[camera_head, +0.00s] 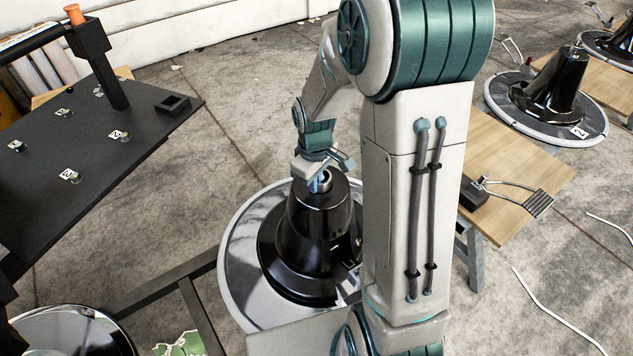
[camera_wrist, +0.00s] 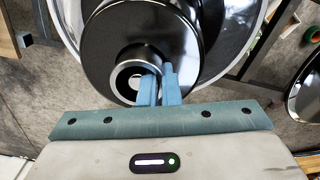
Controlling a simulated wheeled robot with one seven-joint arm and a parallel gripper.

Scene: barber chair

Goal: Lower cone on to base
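The black glossy cone (camera_head: 305,225) stands upright, wide end down, over the round silver base (camera_head: 240,275) in the head view. I cannot tell whether its lower flange touches the base. My gripper (camera_head: 320,180) is at the cone's top. In the wrist view, the metal collar (camera_wrist: 122,77) of the cone faces me. My blue fingers (camera_wrist: 159,88) are close together across the collar's lower right wall, one by the hole and one outside, and seem to pinch it. My arm hides the right side of the cone and base.
A dark table (camera_head: 130,160) with small numbered parts stands at left. A wooden board (camera_head: 515,185) with a footrest piece is at right. Another cone (camera_head: 550,90) on a disc stands behind it. Open concrete floor lies between.

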